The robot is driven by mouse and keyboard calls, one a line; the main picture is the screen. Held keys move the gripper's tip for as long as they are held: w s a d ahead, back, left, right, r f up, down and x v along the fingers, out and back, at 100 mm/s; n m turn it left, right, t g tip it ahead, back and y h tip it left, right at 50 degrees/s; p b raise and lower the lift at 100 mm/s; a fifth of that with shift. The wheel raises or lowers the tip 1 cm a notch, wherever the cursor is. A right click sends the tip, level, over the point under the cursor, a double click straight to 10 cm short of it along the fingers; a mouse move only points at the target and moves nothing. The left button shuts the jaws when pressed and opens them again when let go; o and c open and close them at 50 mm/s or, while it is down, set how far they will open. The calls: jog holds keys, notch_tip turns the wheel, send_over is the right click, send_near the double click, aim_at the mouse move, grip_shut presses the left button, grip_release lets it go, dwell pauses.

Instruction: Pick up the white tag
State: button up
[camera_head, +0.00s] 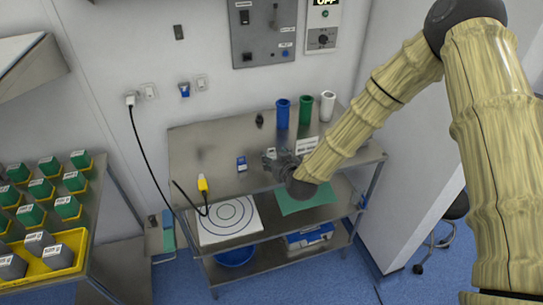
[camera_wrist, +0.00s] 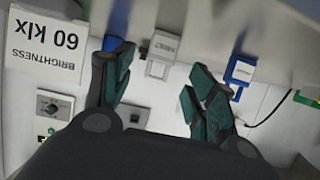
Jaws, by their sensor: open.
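A small pale grey-white tag-like piece (camera_wrist: 162,50) shows in the wrist view, ahead of my gripper in the space between its fingers. I take it as the white tag. I cannot make it out in the head view, where my gripper may hide it. My gripper (camera_head: 273,160) is over the top of the metal table. In the wrist view its two dark green finger pads (camera_wrist: 158,92) stand apart with nothing between them. The distance from the fingers to the tag is unclear.
A blue piece with a white face (camera_wrist: 240,72) lies right of the tag. A white "BRIGHTNESS 60 klx" card (camera_wrist: 45,45) is at left. Blue (camera_head: 282,112), green (camera_head: 306,110) and white (camera_head: 327,106) cups stand at the table's back.

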aim_at(272, 154)
jog(key=shift+f+p+x, duration=0.2)
jog(key=shift+p+x, duration=0.95)
jog(key=shift+x, duration=1.45)
jog(key=shift+d, duration=0.1)
jog(key=c, duration=1)
